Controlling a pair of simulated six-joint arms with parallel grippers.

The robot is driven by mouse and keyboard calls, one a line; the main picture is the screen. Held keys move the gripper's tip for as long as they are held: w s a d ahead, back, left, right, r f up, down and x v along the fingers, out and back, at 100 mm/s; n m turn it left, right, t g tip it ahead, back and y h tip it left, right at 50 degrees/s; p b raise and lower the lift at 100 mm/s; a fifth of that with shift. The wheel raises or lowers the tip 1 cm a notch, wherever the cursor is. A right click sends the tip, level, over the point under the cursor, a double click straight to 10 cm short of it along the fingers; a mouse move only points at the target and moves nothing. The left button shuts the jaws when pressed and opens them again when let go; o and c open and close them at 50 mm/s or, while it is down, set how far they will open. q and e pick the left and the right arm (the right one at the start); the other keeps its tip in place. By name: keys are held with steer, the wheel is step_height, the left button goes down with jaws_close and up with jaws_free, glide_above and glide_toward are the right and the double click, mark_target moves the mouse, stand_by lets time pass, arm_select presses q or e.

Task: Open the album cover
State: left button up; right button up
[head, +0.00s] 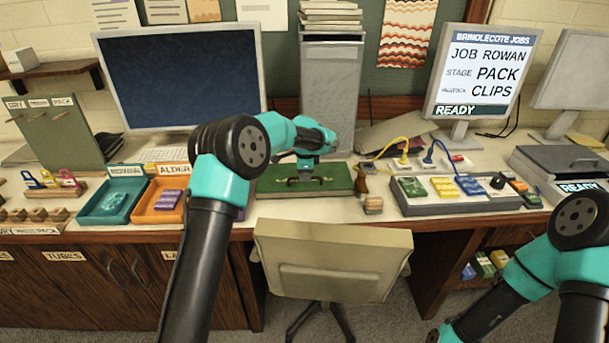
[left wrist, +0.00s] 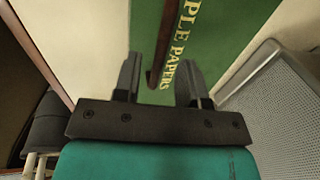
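The green album (head: 341,173) lies on the desk behind the chair, its cover looking shut. In the left wrist view its green cover (left wrist: 222,28) shows gold lettering, partly readable as "PLE PAPERS". My left gripper (head: 305,182) is over the album, pointing down. In the left wrist view the left gripper (left wrist: 160,75) has its two fingers apart. A narrow brown strip (left wrist: 164,45) on or over the cover shows between the fingers, and I cannot tell whether they touch it. My right arm is at the lower right, with its gripper out of the frame.
A teal tray (head: 92,214) and an orange tray (head: 143,214) stand left of the album. A wooden stamp (head: 373,204) and a grey console tray (head: 407,209) are to its right. A monitor (head: 180,75) stands behind, and a chair (head: 333,262) is in front.

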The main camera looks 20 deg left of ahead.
arm_select(q)
steer(key=shift+w+a+f, duration=0.1)
steer(key=shift+f, duration=0.6)
steer(key=shift+c, duration=0.5)
jaws_close()
